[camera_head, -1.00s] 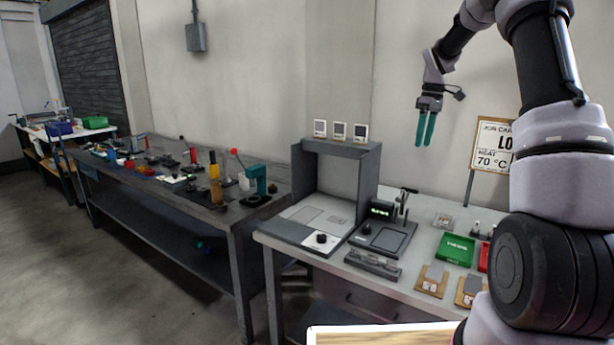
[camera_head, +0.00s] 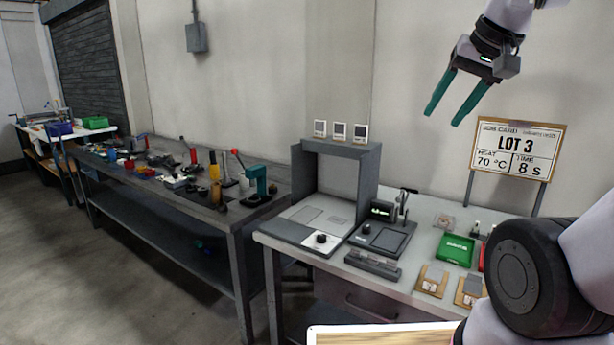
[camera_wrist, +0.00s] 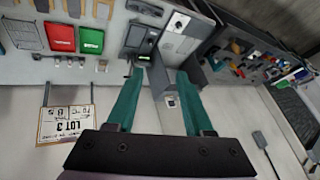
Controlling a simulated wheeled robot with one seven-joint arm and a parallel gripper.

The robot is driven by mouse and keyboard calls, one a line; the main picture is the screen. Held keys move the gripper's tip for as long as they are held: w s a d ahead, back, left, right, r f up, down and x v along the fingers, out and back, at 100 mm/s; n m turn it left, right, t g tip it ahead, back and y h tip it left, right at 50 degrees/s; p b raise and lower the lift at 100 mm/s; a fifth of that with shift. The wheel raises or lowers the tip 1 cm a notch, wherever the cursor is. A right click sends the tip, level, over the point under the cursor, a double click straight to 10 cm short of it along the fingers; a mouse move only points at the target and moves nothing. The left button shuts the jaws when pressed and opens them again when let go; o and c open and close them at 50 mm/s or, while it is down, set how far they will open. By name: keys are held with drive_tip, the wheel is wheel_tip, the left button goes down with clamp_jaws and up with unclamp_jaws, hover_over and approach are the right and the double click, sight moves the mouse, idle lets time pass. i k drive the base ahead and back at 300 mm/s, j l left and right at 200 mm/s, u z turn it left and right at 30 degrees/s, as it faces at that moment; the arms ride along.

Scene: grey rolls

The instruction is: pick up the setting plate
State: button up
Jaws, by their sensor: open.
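My gripper (camera_head: 445,117) is open and empty, high above the right bench, with its teal fingers pointing down and left. In the wrist view the open fingers (camera_wrist: 160,73) frame the bench's equipment, apart from everything. I cannot tell for certain which thing is the setting plate. Candidates on the right bench are a flat grey plate-like area (camera_head: 303,217) on the left station, a dark flat-topped unit (camera_head: 384,238) beside it, and small brown boards with grey pieces (camera_head: 432,281) near the front edge.
A grey upright frame (camera_head: 370,170) stands on the bench, with small displays on top. A green tray (camera_head: 457,250) lies right of the dark unit; a red tray (camera_wrist: 60,37) is beside it. A job card sign (camera_head: 513,150) reads LOT 3, 70 °C, 8 s. A cluttered bench (camera_head: 225,222) stands left.

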sight(446, 223)
drive_tip(key=i+z, duration=0.25)
drive_tip(key=z, duration=0.15)
drive_tip(key=i+z, duration=0.35)
drive_tip(key=k, duration=0.1)
